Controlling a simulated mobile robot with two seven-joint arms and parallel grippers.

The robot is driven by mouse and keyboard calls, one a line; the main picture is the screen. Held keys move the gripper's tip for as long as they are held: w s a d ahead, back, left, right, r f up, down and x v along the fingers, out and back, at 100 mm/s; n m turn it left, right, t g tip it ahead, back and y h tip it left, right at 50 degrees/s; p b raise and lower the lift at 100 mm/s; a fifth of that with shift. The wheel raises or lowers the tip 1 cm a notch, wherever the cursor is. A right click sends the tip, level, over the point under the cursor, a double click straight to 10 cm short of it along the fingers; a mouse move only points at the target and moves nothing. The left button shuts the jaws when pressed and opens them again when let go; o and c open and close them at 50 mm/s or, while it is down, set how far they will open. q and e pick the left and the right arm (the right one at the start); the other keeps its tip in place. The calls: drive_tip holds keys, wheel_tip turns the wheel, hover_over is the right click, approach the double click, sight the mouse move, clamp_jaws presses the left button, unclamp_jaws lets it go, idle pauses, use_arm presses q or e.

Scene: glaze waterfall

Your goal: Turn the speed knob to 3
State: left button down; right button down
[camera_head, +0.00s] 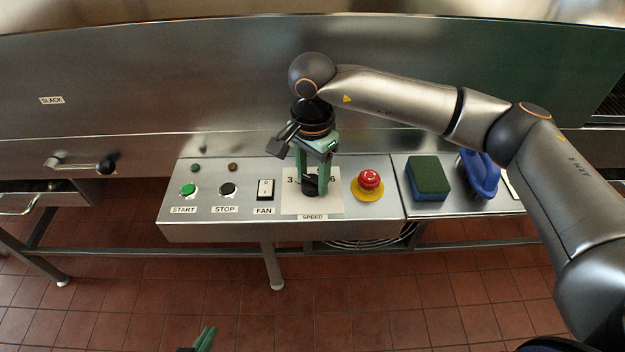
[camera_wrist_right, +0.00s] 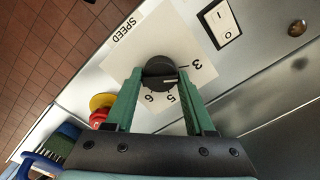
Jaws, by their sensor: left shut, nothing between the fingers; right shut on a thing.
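The black speed knob (camera_head: 310,188) sits on a pale scale plate marked SPEED on the steel control panel. My right gripper (camera_head: 316,178) reaches down from above, its green fingers shut on the knob. In the right wrist view the knob (camera_wrist_right: 160,68) lies between the two fingertips (camera_wrist_right: 160,76). The numerals 3, 5 and 6 show around it. Its white mark lies on the side between 3 and 5; a finger covers part of the scale there, so the exact reading is unclear. My left gripper (camera_head: 205,339) is shut and empty at the bottom edge, only its tips showing.
Left of the knob are the FAN switch (camera_head: 265,190), black STOP button (camera_head: 228,189) and green START button (camera_head: 188,189). Close on the right is a red emergency button (camera_head: 369,180). Further right are a green-and-blue sponge (camera_head: 428,177) and a blue brush (camera_head: 480,173).

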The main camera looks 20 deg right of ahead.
sight(313, 178)
use_arm(q)
drive_tip(key=shift+s+a+f, duration=0.15)
drive_tip(key=shift+s+f, duration=0.25)
drive_tip(key=shift+f, duration=0.05)
use_arm(e)
drive_tip(key=shift+n, duration=0.5)
use_arm(q)
drive_tip(key=shift+w, duration=0.1)
use_arm(e)
drive_tip(key=shift+c, duration=1.5)
unclamp_jaws()
drive_tip(key=shift+r, duration=0.1)
use_arm(q)
drive_tip(key=shift+r, duration=0.25)
use_arm(e)
wheel_tip(313, 178, up, 12)
drive_tip(key=shift+r, duration=0.2)
